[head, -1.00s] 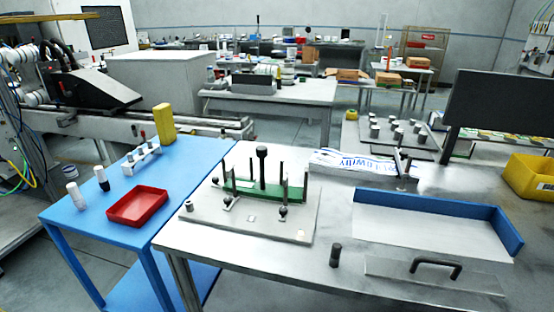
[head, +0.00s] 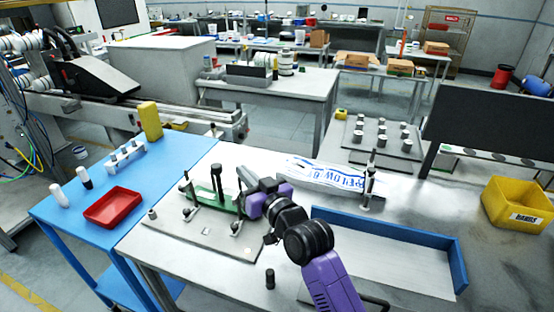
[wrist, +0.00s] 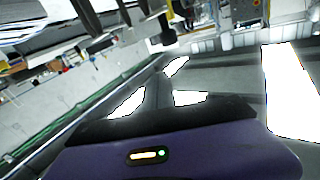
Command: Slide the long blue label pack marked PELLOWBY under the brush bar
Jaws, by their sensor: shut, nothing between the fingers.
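A long white pack with blue lettering (head: 325,173), partly readable as the PELLOWBY pack, lies flat towards the back of the grey table. A short upright post on a small foot (head: 369,190) stands at its right end. The fixture plate (head: 205,238) on the left carries upright posts and a green strip (head: 203,196); my arm hides part of it. I cannot tell which part is the brush bar. My gripper (head: 243,180) is shut and empty above the fixture's right side, left of the pack and apart from it. The wrist view shows no fingers clearly.
A blue-edged tray (head: 458,265) lies at the front right. A small dark cylinder (head: 270,279) stands near the front edge. A blue table (head: 65,215) holds a red bin (head: 113,207). A yellow bin (head: 517,205) and dark screen (head: 480,130) are at right.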

